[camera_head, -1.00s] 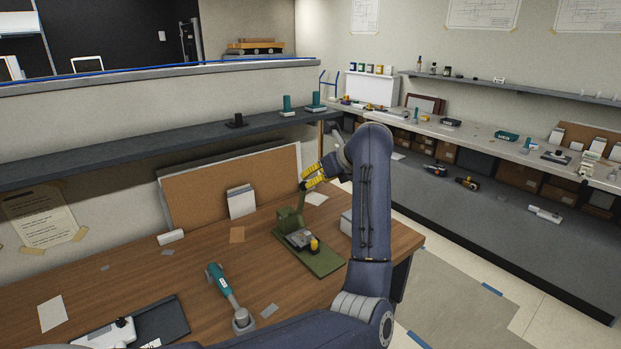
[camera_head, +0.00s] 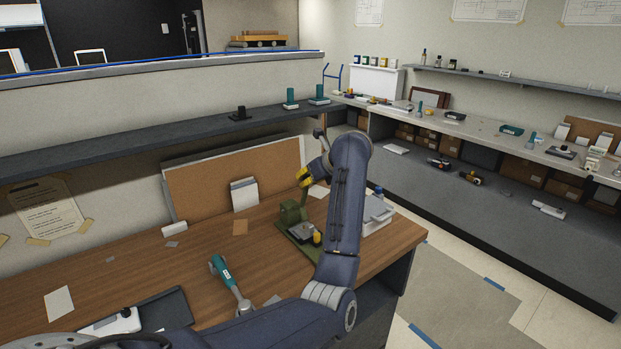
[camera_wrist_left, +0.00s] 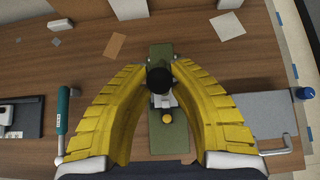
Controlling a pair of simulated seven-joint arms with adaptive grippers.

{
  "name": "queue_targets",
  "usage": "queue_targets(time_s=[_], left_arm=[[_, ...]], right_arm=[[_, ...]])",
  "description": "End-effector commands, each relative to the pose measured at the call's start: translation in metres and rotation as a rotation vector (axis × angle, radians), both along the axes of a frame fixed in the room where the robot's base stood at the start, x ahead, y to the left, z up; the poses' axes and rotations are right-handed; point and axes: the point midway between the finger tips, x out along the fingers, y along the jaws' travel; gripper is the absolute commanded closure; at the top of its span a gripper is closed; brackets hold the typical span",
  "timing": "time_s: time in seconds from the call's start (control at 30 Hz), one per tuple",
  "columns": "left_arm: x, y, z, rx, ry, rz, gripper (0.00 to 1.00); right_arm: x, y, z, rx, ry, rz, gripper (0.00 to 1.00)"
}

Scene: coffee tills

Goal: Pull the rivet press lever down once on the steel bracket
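The green rivet press (camera_head: 291,213) stands on its green base near the right end of the wooden bench; it also shows in the wrist view (camera_wrist_left: 170,138). Its lever stands raised, with a round black knob (camera_wrist_left: 160,80). A grey metal piece, apparently the steel bracket (camera_wrist_left: 163,101), lies on the base below the knob, near a yellow knob (camera_wrist_left: 167,118). My left gripper (camera_head: 304,177) is at the lever's top. Its yellow fingers (camera_wrist_left: 161,72) flank the black knob closely; whether they press on it is unclear. My right gripper is not in view.
A teal-handled tool (camera_head: 226,277) lies left of the press; its handle also shows in the wrist view (camera_wrist_left: 63,110). A grey box (camera_head: 376,212) stands right of the press, partly behind my arm. A corkboard (camera_head: 205,190) leans behind. Bench between tool and press is mostly clear.

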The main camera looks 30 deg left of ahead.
Motion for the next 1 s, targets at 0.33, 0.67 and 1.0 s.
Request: queue_targets(time_s=[0.33,0.67,1.0], left_arm=[[-0.001,-0.001,-0.002,0.001,0.001,0.000,1.00],[-0.009,-0.022,-0.024,-0.002,0.003,0.001,1.00],[-0.017,-0.045,-0.047,-0.002,0.003,-0.001,1.00]], right_arm=[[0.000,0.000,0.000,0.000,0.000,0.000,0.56],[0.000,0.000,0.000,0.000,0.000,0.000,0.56],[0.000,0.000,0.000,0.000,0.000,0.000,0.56]])
